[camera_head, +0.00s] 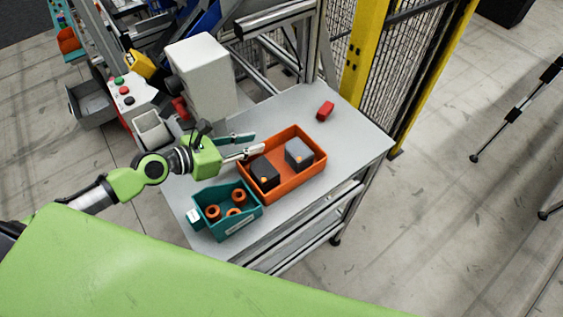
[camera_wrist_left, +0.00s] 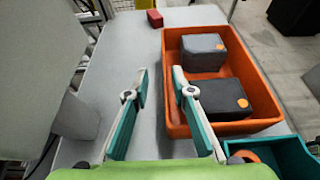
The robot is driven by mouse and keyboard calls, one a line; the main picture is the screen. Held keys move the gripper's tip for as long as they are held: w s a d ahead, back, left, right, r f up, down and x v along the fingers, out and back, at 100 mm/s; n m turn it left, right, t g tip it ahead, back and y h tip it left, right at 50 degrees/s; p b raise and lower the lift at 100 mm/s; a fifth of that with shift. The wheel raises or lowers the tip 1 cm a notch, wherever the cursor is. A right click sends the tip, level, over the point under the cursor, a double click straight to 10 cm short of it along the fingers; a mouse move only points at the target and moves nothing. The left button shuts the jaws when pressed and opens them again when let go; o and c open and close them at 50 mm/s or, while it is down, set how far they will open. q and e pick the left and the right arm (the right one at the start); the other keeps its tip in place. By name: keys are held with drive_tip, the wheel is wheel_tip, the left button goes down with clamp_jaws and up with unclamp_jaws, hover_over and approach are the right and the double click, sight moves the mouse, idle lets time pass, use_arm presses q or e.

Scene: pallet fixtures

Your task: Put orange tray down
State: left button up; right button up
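The orange tray (camera_head: 312,168) rests on the grey table. It holds a grey box (camera_head: 299,152) and a black box (camera_head: 264,172), each with an orange dot. My left gripper (camera_head: 257,143) is at the tray's left end. In the left wrist view my left gripper (camera_wrist_left: 159,74) has its fingers spread apart. The near wall of the orange tray (camera_wrist_left: 167,110) shows just left of the right finger, which overlaps the tray's edge. The left finger is over bare table. I cannot tell if a finger touches the tray. My right gripper is not in view.
A teal bin (camera_head: 240,228) with several orange rings stands beside the tray. A small red block (camera_head: 325,110) lies at the back of the table (camera_head: 358,135). A white-grey machine housing (camera_head: 205,80) stands at the left. A yellow-framed fence (camera_head: 365,55) is behind.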

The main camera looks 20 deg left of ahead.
sight(267, 141)
use_arm(q)
drive_tip(key=shift+w+d, duration=0.2)
drive_tip(key=shift+d, duration=0.05)
drive_tip(key=x, duration=0.1)
drive_tip(key=p+x, duration=0.1)
drive_tip(key=x, duration=0.1)
drive_tip(key=shift+d+p, duration=0.3)
drive_tip(key=shift+d, duration=0.1)
drive_tip(key=shift+w+d+f, duration=0.3)
drive_tip(key=shift+w+f, duration=0.05)
drive_tip(key=shift+w, duration=0.1)
drive_tip(key=shift+s, duration=0.1)
clamp_jaws()
drive_tip(key=shift+r, duration=0.1)
